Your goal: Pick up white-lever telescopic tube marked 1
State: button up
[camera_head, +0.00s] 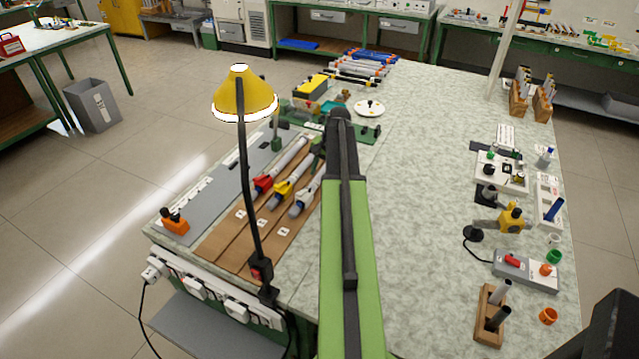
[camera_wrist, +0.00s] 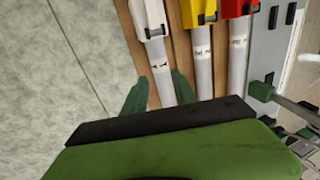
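The white-lever tube (camera_wrist: 159,62) lies in the wrist view with its white lever (camera_wrist: 145,18) at the top; a dark mark on its grey body is too small to read. It also shows in the head view, its white lever part (camera_head: 304,191) rightmost in a row of three tubes. My gripper (camera_wrist: 160,78) is open, its green fingertips apart on either side of the tube body. Whether they touch it, or how high they are, I cannot tell. In the head view my arm hides most of the gripper.
A yellow-lever tube (camera_head: 283,187) and a red-lever tube (camera_head: 266,182) lie close by on the brown boards (camera_head: 215,241). A yellow lamp (camera_head: 245,91) stands left of my arm. The worktop (camera_head: 420,150) right of my arm is mostly clear.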

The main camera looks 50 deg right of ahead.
aim_at(316, 180)
jog(key=b+x, duration=0.5)
jog(key=shift+w+f, duration=0.15)
jog(key=shift+f, duration=0.05)
jog(key=shift+r, duration=0.2)
jog(key=c, duration=0.6)
jog(key=shift+r+p, duration=0.45)
jog(key=shift+p, duration=0.2)
notch_tip(316, 180, up, 5)
jog(key=p, duration=0.4)
jog(key=shift+f, duration=0.25)
jog(key=w+a+r+p, duration=0.2)
jog(key=a, duration=0.1)
jog(key=w+a+r+p, duration=0.1)
jog(key=w+a+p, duration=0.1)
jog(key=a, duration=0.1)
jog(key=w+a+r+p, duration=0.2)
jog(key=w+a, duration=0.1)
jog(key=shift+a+r, duration=0.1)
jog(key=shift+r, duration=0.25)
